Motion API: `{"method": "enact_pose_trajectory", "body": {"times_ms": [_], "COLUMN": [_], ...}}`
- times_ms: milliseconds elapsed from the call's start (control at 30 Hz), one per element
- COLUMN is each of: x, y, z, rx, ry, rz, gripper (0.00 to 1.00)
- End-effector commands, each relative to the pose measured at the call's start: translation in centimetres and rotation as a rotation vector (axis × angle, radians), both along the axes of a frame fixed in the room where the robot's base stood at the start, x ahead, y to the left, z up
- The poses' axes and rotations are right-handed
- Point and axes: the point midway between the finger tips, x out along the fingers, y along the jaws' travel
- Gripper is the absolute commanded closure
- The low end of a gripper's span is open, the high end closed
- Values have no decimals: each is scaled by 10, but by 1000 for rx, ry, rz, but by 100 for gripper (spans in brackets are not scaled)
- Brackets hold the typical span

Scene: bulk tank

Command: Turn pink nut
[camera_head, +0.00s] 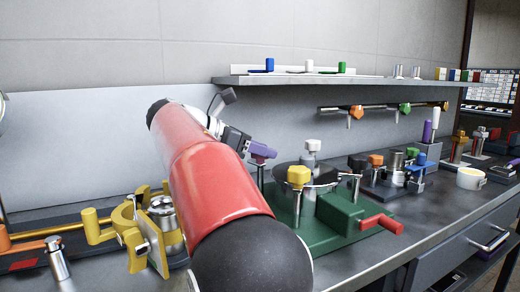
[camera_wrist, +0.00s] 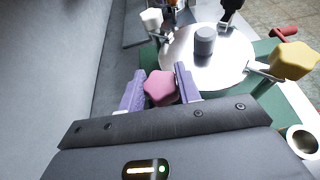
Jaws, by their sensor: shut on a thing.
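The pink nut (camera_wrist: 161,88) is a star-shaped knob in the wrist view. It sits at the near edge of a round metal plate (camera_wrist: 222,72), on a green base (camera_wrist: 274,100). My gripper (camera_wrist: 160,82) has its purple fingers on either side of the nut and is shut on it. In the head view one purple finger of my gripper (camera_head: 262,150) shows beside the plate. The nut is hidden there, and whatever lies under it cannot be seen.
A yellow knob (camera_head: 298,177) and a white knob (camera_head: 312,145) stand around the plate. A red handle (camera_head: 381,223) sticks out at the green base's front right. A yellow clamp fixture (camera_head: 140,235) stands left of my arm. A shelf (camera_head: 370,82) runs along the wall above.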

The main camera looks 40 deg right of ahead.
Motion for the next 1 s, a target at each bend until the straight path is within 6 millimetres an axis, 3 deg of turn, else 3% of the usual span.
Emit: {"method": "enact_pose_trajectory", "body": {"times_ms": [233,600,633,767,1000], "x": [1,0,0,0,0], "y": [-1,0,0,0,0], "z": [0,1,1,0,0], "rx": [-2,-2,-2,-2,-1], "ry": [0,-1,-1,0,-1], "rz": [-194,-224,-224,-223,-222], "gripper": [89,89,63,46,45]}}
